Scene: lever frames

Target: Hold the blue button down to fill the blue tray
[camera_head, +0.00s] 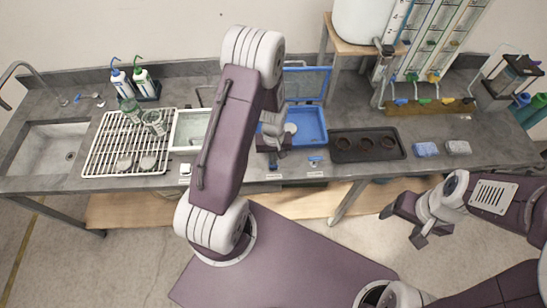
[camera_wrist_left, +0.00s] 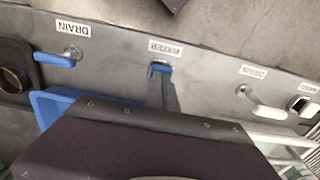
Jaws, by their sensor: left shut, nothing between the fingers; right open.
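The blue tray (camera_head: 312,128) is set in the bench, partly hidden behind my left arm; its blue rim (camera_wrist_left: 45,101) shows in the left wrist view. The blue button (camera_wrist_left: 160,70) sits on the bench's front strip by a WATER label. My left gripper (camera_head: 273,164) is shut and empty, and its fingertips (camera_wrist_left: 162,82) are at the blue button, covering part of it. I cannot tell whether the button is pressed down. The water level in the tray is not clear. My right gripper (camera_head: 403,227) is open and empty, in front of the bench at right.
A blue drain lever (camera_wrist_left: 55,57) and a white drain lever (camera_wrist_left: 268,108) flank the button. A dark tray with round holes (camera_head: 366,157) lies right of the blue tray. A white rack (camera_head: 100,150) and a sink (camera_head: 45,150) are at left.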

